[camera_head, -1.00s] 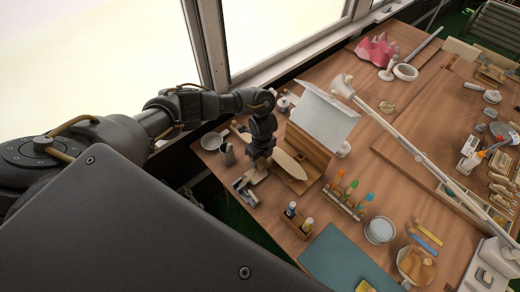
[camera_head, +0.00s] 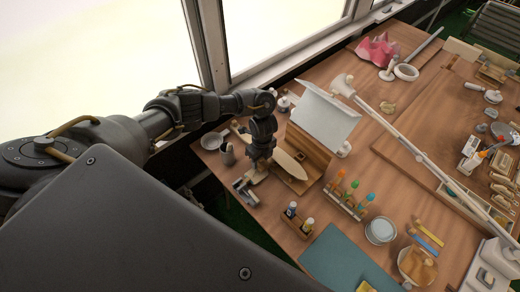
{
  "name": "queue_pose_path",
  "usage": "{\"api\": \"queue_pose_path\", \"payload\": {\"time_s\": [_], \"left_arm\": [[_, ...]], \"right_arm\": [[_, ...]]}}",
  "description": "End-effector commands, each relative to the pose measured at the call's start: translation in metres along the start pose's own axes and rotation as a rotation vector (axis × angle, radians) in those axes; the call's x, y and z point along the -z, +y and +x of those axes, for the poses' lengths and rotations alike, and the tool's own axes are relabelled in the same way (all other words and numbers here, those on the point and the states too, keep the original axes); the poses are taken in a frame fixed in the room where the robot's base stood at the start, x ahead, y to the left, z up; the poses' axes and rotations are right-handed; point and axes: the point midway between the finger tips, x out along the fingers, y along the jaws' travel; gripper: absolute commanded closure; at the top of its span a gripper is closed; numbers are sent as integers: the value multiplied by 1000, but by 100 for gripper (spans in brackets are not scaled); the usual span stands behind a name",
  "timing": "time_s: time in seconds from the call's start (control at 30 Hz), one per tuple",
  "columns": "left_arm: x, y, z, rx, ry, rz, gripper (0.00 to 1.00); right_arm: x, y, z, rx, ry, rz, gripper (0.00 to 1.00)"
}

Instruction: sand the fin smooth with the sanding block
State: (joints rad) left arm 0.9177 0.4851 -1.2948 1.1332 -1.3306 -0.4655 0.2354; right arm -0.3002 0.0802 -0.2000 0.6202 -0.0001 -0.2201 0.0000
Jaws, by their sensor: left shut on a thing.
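My left gripper (camera_head: 261,160) points down over the left part of the wooden table. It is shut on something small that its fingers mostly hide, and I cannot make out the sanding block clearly. A pale, flat, pointed wooden piece, which looks like the fin (camera_head: 290,165), lies just right of the fingers, against a brown wooden stand (camera_head: 309,152). A tan bit (camera_head: 257,178) shows just below the fingertips. I cannot tell whether the held thing touches the fin. My right gripper is not in view.
A rack of colored-handled tools (camera_head: 346,199), a bottle holder (camera_head: 298,221) and a teal mat (camera_head: 345,262) lie in front. A lamp arm (camera_head: 395,133) crosses the table.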

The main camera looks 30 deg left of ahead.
Motion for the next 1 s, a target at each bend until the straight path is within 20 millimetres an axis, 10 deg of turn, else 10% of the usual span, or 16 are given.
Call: {"api": "queue_pose_path", "payload": {"time_s": [1.0], "left_arm": [[26, 0, 7, -1, 1, 2, 78]], "right_arm": [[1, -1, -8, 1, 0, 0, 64]]}}
